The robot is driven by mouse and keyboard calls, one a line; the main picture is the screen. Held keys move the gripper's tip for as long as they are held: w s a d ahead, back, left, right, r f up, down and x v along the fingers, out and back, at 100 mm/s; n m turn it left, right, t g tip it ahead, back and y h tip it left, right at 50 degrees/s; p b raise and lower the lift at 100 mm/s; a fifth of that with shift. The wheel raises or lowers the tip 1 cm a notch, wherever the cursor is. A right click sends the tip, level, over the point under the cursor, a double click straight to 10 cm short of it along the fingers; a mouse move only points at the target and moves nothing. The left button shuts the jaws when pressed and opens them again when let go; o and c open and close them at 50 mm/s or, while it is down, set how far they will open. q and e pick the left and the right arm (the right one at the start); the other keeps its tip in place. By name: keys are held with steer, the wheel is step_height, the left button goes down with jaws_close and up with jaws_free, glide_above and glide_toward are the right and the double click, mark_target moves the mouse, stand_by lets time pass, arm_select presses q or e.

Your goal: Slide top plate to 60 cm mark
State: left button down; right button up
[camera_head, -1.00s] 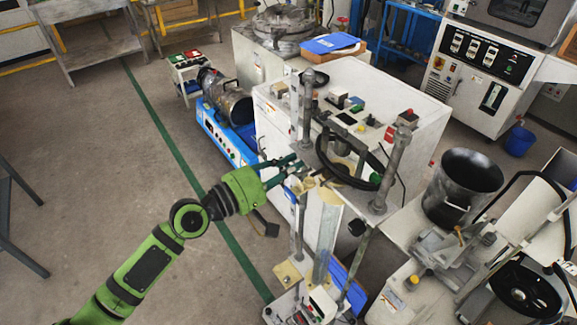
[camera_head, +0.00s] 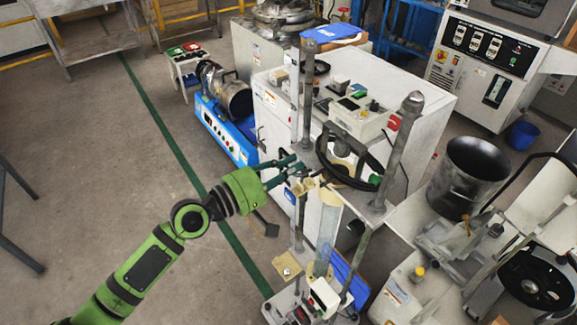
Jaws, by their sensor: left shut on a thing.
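My left gripper (camera_head: 296,166) comes in from the left on a green arm. Its dark fingers are shut on a small part at the left edge of the testing frame's upper plate (camera_head: 318,172). The exact contact is small and partly covered by the fingers. Two tall grey posts (camera_head: 400,150) rise on either side of the plate, and a dark cable loop lies over it. A clear upright tube (camera_head: 325,225) stands below. I cannot read any scale or 60 cm mark. My right gripper is out of view.
A white cabinet (camera_head: 430,105) stands behind the frame. A blue machine (camera_head: 225,130) is on the floor at its left. A black pot (camera_head: 470,175) and other equipment crowd the right. Open floor (camera_head: 100,170) lies at left, crossed by a green line.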

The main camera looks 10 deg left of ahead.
arm_select(q)
step_height(320, 180, down, 6)
steer(key=b, duration=0.5)
steer(key=shift+b, duration=0.35)
arm_select(e)
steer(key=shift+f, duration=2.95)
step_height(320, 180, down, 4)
steer(key=b, duration=0.4)
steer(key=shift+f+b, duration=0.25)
steer(key=shift+b, duration=0.15)
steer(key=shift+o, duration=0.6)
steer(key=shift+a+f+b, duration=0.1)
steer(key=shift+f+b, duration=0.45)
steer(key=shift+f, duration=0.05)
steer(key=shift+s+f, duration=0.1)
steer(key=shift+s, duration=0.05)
arm_select(q)
step_height(320, 180, down, 6)
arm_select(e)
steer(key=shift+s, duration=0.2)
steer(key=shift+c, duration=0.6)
arm_select(q)
steer(key=shift+a+f, duration=0.1)
steer(key=shift+f, duration=0.05)
